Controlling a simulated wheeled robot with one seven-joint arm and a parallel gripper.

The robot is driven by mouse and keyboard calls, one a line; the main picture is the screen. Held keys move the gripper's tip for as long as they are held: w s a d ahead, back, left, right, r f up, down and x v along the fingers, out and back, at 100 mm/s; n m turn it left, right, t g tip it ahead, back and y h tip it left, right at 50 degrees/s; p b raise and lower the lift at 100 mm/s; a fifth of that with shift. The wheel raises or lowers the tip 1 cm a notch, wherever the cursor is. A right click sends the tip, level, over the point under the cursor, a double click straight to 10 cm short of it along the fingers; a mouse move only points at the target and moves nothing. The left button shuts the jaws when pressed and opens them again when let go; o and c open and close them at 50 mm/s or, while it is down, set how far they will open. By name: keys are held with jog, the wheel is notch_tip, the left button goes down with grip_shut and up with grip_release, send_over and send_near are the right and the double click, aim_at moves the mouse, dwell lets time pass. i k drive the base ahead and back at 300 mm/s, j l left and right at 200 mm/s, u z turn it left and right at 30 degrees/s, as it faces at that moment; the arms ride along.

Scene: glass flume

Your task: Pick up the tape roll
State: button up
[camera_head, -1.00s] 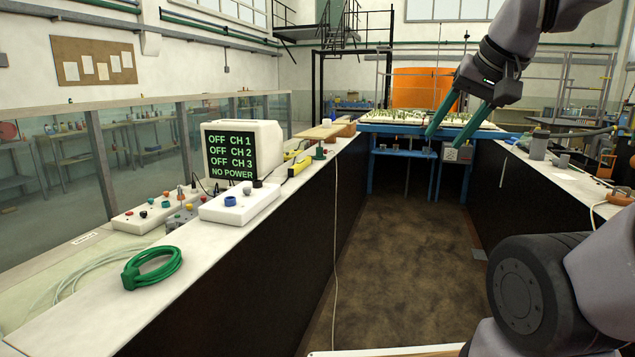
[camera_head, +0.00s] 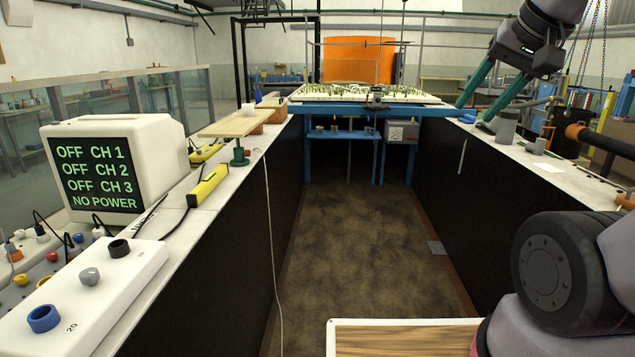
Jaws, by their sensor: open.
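I cannot make out a tape roll for certain in this view.
A monitor (camera_head: 110,170) reading NO POWER and a white control box (camera_head: 85,300) with knobs stand on the left ledge. A blue-framed table (camera_head: 370,108) spans the far end.

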aim_at(247, 110)
jog(key=i, duration=0.9)
jog(key=i+l+u, duration=0.1)
jog(key=i, duration=0.8)
jog(key=i+u, duration=0.45)
jog(key=i+l+u, duration=0.2)
jog(key=i+u, duration=0.25)
jog(key=i+l+u, duration=0.45)
jog(key=j, duration=0.1)
